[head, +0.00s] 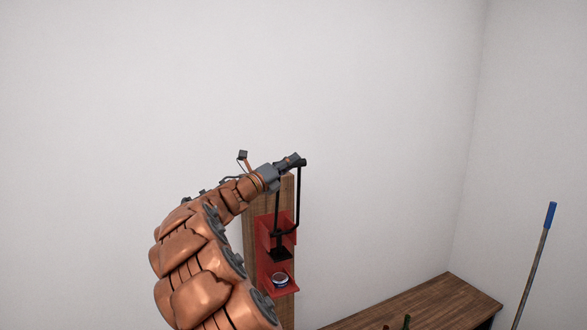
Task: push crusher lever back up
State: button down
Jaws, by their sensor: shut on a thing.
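The can crusher (265,235) is red and fixed to an upright wooden board (249,220). Its black lever (299,195) reaches up to a handle end level with the top of the board. My gripper (295,161) is shut on the lever at this handle end; the fingers partly hide the grip. The black press block (280,253) hangs inside the red frame. A short, flattened-looking can (281,280) sits on the crusher's bottom shelf, below the block and apart from it. My copper-coloured arm covers the left side of the board.
A wooden table or counter (440,300) stands at the lower right, with dark bottle tops (400,324) at the bottom edge. A blue-ended pole (537,258) leans at the far right. The wall around the crusher is bare.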

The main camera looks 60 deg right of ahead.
jog(key=shift+w+d, duration=0.2)
jog(key=shift+w, duration=0.05)
jog(key=shift+f, duration=0.1)
jog(key=c, duration=0.9)
grip_release()
jog(key=v, duration=1.2)
